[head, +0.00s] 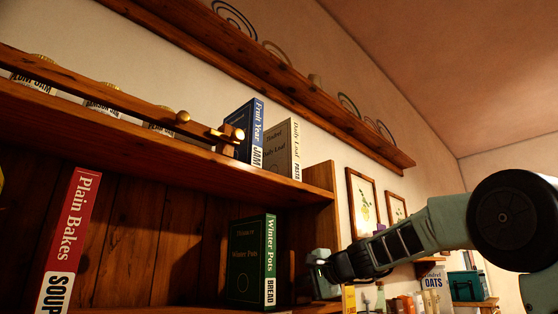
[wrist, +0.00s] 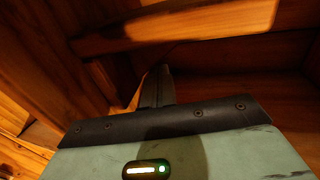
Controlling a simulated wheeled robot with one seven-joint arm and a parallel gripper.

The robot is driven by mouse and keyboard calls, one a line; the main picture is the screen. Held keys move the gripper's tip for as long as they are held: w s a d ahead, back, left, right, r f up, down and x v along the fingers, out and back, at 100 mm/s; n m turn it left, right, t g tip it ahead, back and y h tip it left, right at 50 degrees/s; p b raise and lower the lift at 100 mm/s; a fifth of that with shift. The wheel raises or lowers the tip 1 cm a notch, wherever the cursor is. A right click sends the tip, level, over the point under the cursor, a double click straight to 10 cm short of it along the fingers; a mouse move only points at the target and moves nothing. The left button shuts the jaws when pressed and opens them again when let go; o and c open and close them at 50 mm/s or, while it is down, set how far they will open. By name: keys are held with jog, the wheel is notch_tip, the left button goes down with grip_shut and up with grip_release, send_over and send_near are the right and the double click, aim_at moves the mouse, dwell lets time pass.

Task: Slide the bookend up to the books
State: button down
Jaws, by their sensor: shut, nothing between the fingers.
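I cannot make out a bookend for certain in either view. A green book, "Winter Pots" (head: 250,262), stands upright on the lower shelf in the head view. In the wrist view my gripper's fingers (wrist: 156,84) are together and empty, close to dark wood. The arm and gripper hide part of the shelf's right end.
The cabinet's right side panel (head: 320,205) stands near my gripper. Framed pictures (head: 362,203) hang beyond.

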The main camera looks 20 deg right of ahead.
aim_at(289, 283)
jog(key=shift+s+a, duration=0.3)
jog(key=shift+a, duration=0.55)
jog(key=shift+a+b, duration=0.15)
jog(key=shift+b, duration=0.2)
jog(key=shift+s+a, duration=0.35)
jog(key=shift+a, duration=0.5)
jog(key=shift+w+d, duration=0.3)
jog(key=shift+d, duration=0.45)
jog(key=shift+w+d, duration=0.25)
jog(key=shift+d, duration=0.5)
jog(key=s+b, duration=0.1)
jog(key=s+d+b, duration=0.1)
jog(key=shift+s+f+b, duration=0.2)
jog(key=shift+s+b, duration=0.05)
jog(key=shift+b, duration=0.05)
jog(key=s+d+b, duration=0.3)
jog(key=s+b, duration=0.2)
jog(key=s, duration=0.3)
jog(key=shift+s+r, duration=0.2)
jog(key=shift+s, duration=0.2)
